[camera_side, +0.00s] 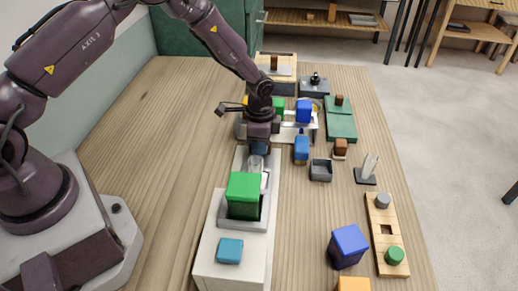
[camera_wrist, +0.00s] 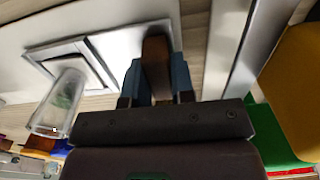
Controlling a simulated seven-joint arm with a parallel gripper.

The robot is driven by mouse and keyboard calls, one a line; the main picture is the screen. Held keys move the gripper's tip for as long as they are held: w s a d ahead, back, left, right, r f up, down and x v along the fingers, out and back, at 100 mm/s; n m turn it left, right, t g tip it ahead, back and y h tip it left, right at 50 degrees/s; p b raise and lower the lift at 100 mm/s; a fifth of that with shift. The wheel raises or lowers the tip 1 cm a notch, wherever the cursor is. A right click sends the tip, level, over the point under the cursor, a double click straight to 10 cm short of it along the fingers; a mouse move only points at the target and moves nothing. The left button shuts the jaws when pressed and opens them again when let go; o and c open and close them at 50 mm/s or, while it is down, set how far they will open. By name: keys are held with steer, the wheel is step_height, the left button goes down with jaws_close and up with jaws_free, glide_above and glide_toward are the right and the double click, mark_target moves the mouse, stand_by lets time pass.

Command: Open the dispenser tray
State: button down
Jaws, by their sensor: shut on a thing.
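In the wrist view my gripper (camera_wrist: 157,85) is shut on a brown wooden handle (camera_wrist: 155,50), its blue fingertips on either side of it. The handle meets a pale tray (camera_wrist: 130,42), which I take for the dispenser tray. A clear glass cylinder (camera_wrist: 60,100) stands at a square metal-edged recess left of the handle. In the side view my gripper (camera_side: 259,148) is low beside the glass cylinder (camera_side: 256,165), at the far end of a white box (camera_side: 210,248) with a grey frame. The handle is hidden there, and how far the tray is out cannot be told.
A green block (camera_side: 243,190) and a blue block (camera_side: 230,250) sit on the white box. Right of it are a small dark open box (camera_side: 320,170), a blue cube (camera_side: 348,243) and a wooden peg board (camera_side: 386,235). The table's left side (camera_side: 150,130) is clear.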

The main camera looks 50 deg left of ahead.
steer(key=c, duration=1)
jaws_free()
steer(key=shift+o, duration=0.2)
step_height(320, 180, up, 13)
